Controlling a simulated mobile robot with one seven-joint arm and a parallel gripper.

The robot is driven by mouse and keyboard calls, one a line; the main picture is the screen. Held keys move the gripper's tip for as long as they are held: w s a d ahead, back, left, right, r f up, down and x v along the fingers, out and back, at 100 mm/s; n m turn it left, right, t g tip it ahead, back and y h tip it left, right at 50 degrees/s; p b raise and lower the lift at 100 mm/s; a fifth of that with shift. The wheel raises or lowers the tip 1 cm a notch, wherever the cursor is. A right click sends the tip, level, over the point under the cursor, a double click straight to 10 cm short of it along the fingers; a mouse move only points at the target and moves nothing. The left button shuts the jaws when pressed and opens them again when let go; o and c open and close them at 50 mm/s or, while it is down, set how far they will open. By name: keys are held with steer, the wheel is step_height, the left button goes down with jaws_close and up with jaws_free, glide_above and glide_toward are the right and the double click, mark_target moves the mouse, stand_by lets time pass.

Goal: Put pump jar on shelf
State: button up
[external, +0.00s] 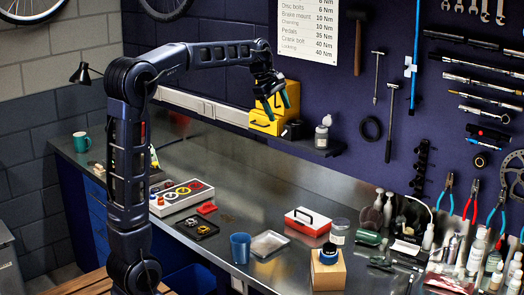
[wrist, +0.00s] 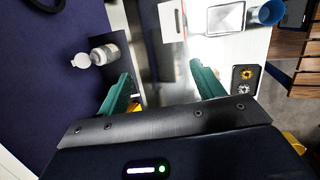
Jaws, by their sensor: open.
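A small translucent jar with a pale top (external: 322,135) stands upright near the right end of the wall shelf (external: 333,151). It looks like the pump jar, though its top is too small to be sure. In the wrist view the jar (wrist: 104,54) is at upper left, on the dark shelf (wrist: 122,68) and outside my fingers. My gripper (external: 287,96) is open and empty, above the shelf beside the yellow bins and left of the jar. Its green fingertips (wrist: 162,70) are apart in the wrist view, with only the bench far below between them.
Yellow bins (external: 262,122) and small dark items (external: 294,129) occupy the shelf left of the jar. Below, the bench holds a red-and-white box (external: 307,221), a blue cup (external: 240,248), a shallow tray (external: 269,243), a wooden block (external: 328,272) and several bottles at right.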

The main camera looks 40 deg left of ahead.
steer(key=s+d+f+m+y, duration=0.1)
steer(key=s+f+m, duration=0.3)
steer(key=s, duration=0.7)
steer(key=s+d+f+m, duration=0.1)
steer(key=s+m, duration=0.5)
steer(key=s, duration=0.5)
steer(key=s+f+m, duration=0.4)
steer(key=s+f, duration=0.2)
steer(key=s, duration=0.2)
steer(key=s+f+m+t+y, duration=0.1)
steer(key=s+f+m, duration=0.3)
steer(key=s, duration=0.4)
steer(key=shift+s+d+f, duration=0.15)
steer(key=shift+d+f, duration=0.1)
steer(key=shift+f, duration=0.6)
